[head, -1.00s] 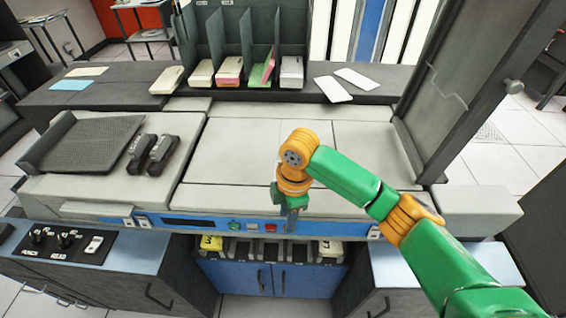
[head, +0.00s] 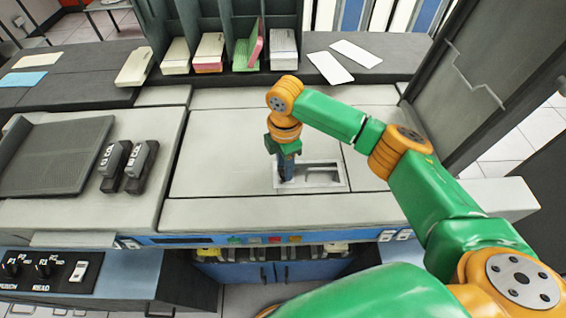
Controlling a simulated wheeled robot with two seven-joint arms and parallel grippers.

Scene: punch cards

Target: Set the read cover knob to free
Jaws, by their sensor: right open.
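The control panel (head: 60,292) at the lower left carries dark knobs over the labels PUNCH and READ. The knob above READ (head: 44,268) is small, and its setting is too small to read. A white switch (head: 79,271) sits to its right. My right gripper (head: 286,176) is open, pointing down at the left end of a framed recess (head: 322,174) in the pale machine top (head: 230,212). It is well to the right of the panel, and I cannot tell whether it touches the recess. My left gripper is not in view.
A card rack (head: 215,30) with card stacks stands at the back. Two black hand stamps (head: 125,165) and a dark tray (head: 55,155) sit on the left. A tall dark panel (head: 480,90) rises at the right. The machine top between stamps and gripper is clear.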

